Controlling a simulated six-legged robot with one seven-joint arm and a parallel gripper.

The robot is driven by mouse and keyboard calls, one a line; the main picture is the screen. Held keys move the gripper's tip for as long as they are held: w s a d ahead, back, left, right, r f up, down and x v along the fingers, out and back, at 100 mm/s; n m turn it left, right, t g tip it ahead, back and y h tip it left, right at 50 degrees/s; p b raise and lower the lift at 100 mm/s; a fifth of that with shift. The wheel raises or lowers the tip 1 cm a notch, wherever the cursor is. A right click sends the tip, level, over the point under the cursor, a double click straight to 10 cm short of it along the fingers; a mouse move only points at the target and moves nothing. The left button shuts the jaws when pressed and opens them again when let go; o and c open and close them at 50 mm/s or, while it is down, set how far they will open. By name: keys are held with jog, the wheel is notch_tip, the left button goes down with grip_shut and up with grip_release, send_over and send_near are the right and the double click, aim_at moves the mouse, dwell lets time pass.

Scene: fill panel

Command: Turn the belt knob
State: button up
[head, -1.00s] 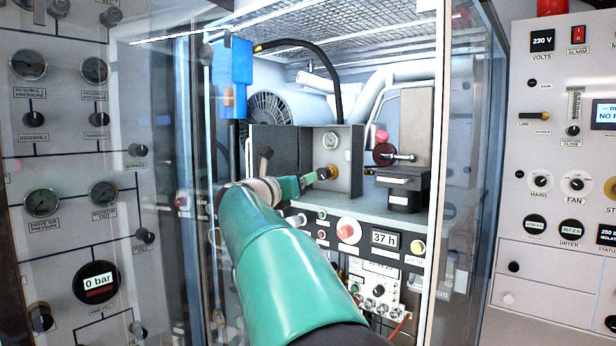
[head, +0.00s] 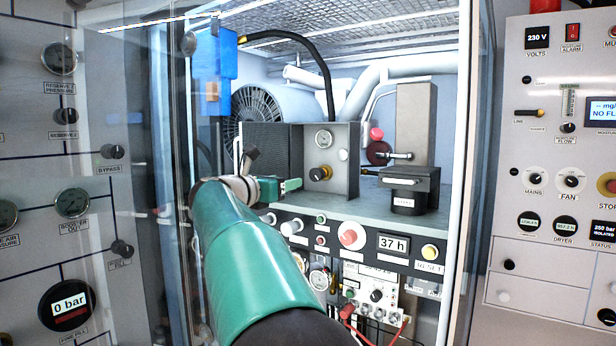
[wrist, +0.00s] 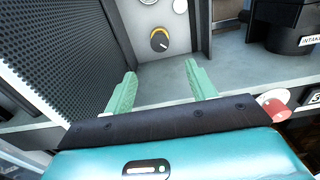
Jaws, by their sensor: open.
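A black knob with a yellow ring (head: 320,173) sits on the front of a grey box inside the open cabinet, under a small round gauge. I read no label by it, so I cannot tell for sure that it is the belt knob. It also shows in the wrist view (wrist: 159,39). My gripper (wrist: 158,82) is open and empty, with its two green fingers pointing toward this knob. The knob lies beyond the fingertips, between their lines, with a gap. In the head view my gripper (head: 290,186) is to the left of and slightly below the knob.
A dark mesh block (head: 268,150) stands left of the knob. A grey shelf (head: 365,205) runs below, with a front panel bearing a red button (head: 351,235). A black intake part (head: 408,190) stands to the right. Clear cabinet panels stand on both sides.

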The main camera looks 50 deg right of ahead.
aim_at(315, 176)
jog(key=d, duration=0.4)
jog(key=w+d, duration=0.1)
jog(key=d, duration=0.8)
jog(key=shift+w+f, duration=0.15)
jog(key=shift+f, duration=0.15)
jog(key=shift+d+r, duration=0.1)
jog(key=shift+d, duration=0.1)
jog(key=shift+w+d, duration=0.1)
jog(key=shift+d, duration=0.05)
jog(key=shift+c, duration=0.5)
jog(key=c, duration=0.9)
jog(key=shift+n, duration=3.2)
